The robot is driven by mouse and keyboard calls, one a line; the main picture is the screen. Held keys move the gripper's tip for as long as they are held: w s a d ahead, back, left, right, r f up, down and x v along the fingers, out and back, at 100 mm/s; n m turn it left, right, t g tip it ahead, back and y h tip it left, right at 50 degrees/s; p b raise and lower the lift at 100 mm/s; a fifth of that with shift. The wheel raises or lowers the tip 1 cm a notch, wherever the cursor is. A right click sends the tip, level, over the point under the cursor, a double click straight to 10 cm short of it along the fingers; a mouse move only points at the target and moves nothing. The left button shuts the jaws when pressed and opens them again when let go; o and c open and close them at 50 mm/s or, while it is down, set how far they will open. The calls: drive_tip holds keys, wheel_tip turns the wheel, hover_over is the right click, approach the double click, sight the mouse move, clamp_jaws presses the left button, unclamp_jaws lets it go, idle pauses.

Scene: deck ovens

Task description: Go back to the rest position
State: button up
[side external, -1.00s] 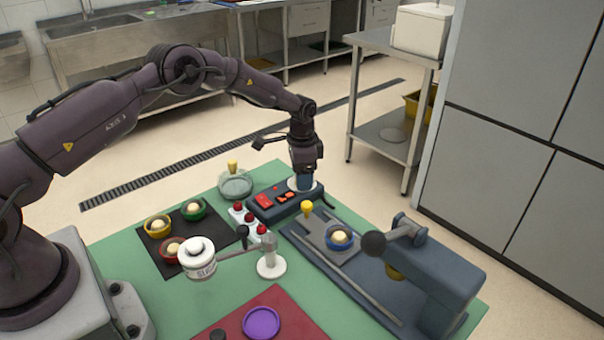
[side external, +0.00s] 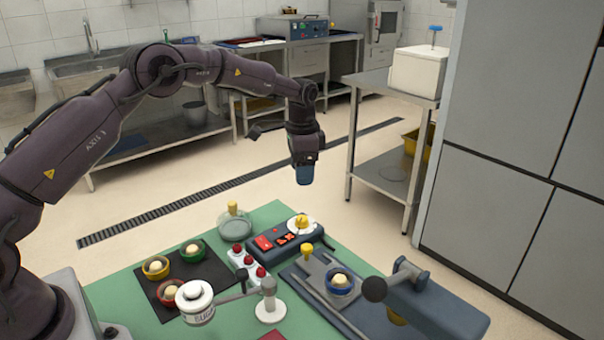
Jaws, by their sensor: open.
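My gripper (side external: 304,176) hangs pointing down in the air, with its blue tip well above the dark blue device (side external: 283,236) with a red display and orange-red buttons. It is open and nothing shows in it, though its fingers are small at this distance. A white round plate (side external: 292,225) sits on the far end of the device. A yellow item (side external: 302,221) rests on that plate, below my gripper and apart from it.
A black mat (side external: 208,262) holds yellow, green and red bowls with pale balls. A blue bowl (side external: 341,281) sits on the slide of a blue-grey machine (side external: 435,310). A lidded glass dish (side external: 234,226), red-topped shakers (side external: 237,256) and a white sugar jar (side external: 196,300) stand nearby.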

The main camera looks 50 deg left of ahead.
drive_tip(key=s+d+r+n+t, duration=0.2)
drive_tip(key=s+r, duration=0.4)
drive_tip(key=s, duration=0.5)
drive_tip(key=s+d+r+n+t, duration=0.1)
drive_tip(key=s+r, duration=0.5)
drive_tip(key=s, duration=0.6)
drive_tip(key=s+d+r+n+t, duration=0.2)
drive_tip(key=s+r, duration=0.4)
drive_tip(key=s, duration=0.6)
drive_tip(key=d+n, duration=0.1)
drive_tip(key=d, duration=0.1)
drive_tip(key=shift+d+t, duration=0.3)
drive_tip(key=shift+d, duration=0.05)
